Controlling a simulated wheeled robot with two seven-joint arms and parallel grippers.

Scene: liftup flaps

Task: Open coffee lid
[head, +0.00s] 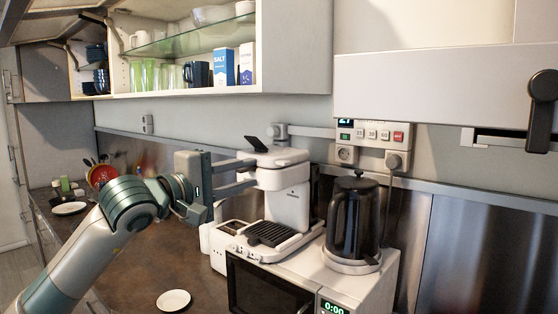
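The white coffee machine (290,205) stands on top of the microwave, with a black drip grate at its front. Its white lid (280,156) forms the top of the machine and looks down. A small black tab (256,144) sticks up at a tilt at its left end. My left gripper (250,173) comes in from the left at the height of the machine's head. Its two fingers are apart, one above the other, with a gap between them. The fingertips are at or close to the head's left side; contact is unclear. My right gripper is not in view.
A black kettle (354,222) stands right of the machine, and a white toaster (216,245) is at its left. All are near the microwave (262,286). An open wall cabinet (295,45) with glasses hangs above. A plate (173,300) lies on the brown counter.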

